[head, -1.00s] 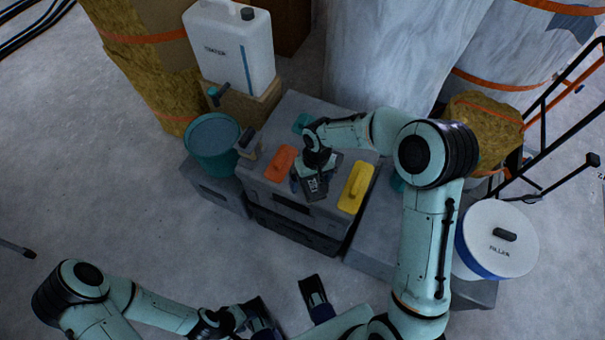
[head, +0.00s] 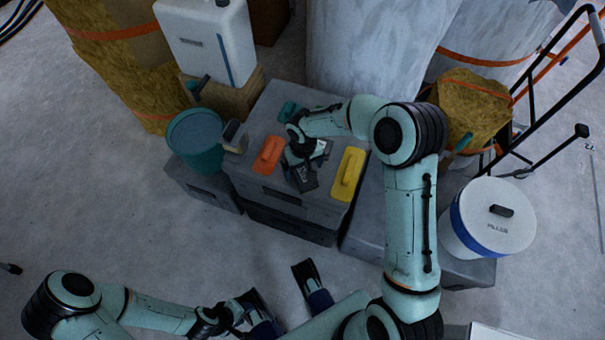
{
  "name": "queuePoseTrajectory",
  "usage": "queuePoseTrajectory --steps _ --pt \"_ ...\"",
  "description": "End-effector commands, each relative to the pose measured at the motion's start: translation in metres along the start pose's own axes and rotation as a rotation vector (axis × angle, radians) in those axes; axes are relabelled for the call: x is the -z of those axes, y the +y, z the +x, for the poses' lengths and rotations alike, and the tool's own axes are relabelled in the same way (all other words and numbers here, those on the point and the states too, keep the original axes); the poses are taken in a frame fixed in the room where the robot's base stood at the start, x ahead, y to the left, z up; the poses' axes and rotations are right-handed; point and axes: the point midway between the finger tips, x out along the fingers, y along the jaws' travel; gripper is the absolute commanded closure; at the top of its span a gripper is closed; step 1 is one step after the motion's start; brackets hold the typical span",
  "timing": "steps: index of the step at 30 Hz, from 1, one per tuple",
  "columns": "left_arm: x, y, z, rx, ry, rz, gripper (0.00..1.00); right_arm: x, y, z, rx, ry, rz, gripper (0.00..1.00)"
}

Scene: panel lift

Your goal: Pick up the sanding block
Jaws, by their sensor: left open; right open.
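On top of a grey tool case (head: 285,197) lie an orange block with a raised handle (head: 268,155), a yellow one (head: 347,174) and a small teal one (head: 288,111). I cannot tell from the picture which is the sanding block. My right gripper (head: 308,168) is open and points down over the case top, between the orange and yellow blocks. It hides the surface below it, and I cannot tell whether something lies there. My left gripper (head: 279,284) is open and empty, low over the floor in front of the case.
A teal bucket (head: 195,143) stands left of the case, with a brush-like tool (head: 234,136) beside it. A white canister (head: 207,42) stands behind. A white filler tub (head: 490,218) stands at the right. Large wrapped rolls (head: 375,50) block the back.

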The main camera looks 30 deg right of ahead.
Motion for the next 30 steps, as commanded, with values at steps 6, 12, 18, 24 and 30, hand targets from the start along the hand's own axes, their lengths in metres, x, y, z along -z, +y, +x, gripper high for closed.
queuePoseTrajectory --steps 6,12,18,24,30 --pt "0.007 -0.002 0.007 0.000 0.019 -0.001 0.57 0.000 0.000 0.033 0.000 -0.003 0.001 0.01" --pt "0.008 -0.002 0.006 0.000 0.022 -0.001 0.57 0.001 0.000 0.034 0.000 0.001 0.001 0.01" --pt "0.008 -0.002 0.006 0.000 0.022 -0.001 0.57 0.001 0.000 0.034 0.000 0.000 0.001 0.56" --pt "0.008 -0.002 0.006 0.000 0.022 -0.001 0.57 0.001 0.000 0.034 0.000 0.000 0.001 0.71" --pt "0.007 -0.002 0.005 0.000 0.019 -0.001 0.57 0.001 0.000 0.029 0.000 0.001 0.001 0.71"
